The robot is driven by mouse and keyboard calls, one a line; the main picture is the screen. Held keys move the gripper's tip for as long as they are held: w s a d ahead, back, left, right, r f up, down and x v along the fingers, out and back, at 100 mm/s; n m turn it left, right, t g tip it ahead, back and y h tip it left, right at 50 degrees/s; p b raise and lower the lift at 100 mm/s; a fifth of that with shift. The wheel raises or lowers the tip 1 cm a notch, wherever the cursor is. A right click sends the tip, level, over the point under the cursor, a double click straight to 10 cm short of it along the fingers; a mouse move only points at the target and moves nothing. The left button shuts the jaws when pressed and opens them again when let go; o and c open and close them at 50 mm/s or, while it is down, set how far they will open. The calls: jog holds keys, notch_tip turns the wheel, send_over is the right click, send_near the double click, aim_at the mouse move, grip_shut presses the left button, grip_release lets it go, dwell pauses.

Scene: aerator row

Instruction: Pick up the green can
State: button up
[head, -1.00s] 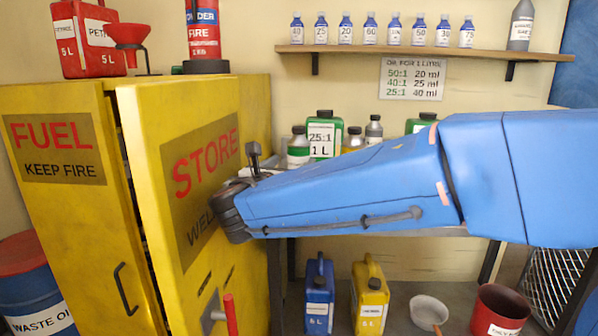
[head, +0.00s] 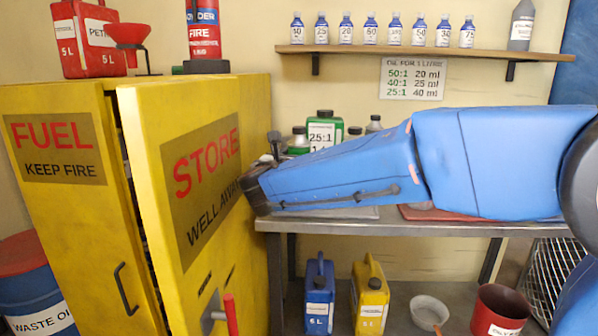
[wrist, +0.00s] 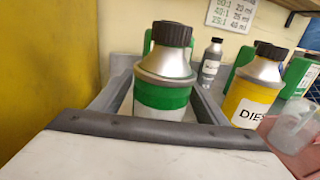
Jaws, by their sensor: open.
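The green can, a silver metal can with a green band and a black ribbed cap, stands upright in the middle of the wrist view (wrist: 162,92). In the head view its top (head: 299,141) shows just above my arm, left of the green 25:1 jug. My gripper (wrist: 160,100) is open, with one grey finger on each side of the can. Whether the fingers touch it I cannot tell; the can's base is hidden behind my gripper's front edge. In the head view my arm hides most of the gripper.
A yellow DIESEL can (wrist: 252,88) stands close to the right, with a clear cup (wrist: 292,128) before it. A grey bottle (wrist: 210,62) and the green jug (head: 324,131) are behind. The open yellow cabinet door (head: 190,200) stands close on the left.

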jog(key=c, duration=1.2)
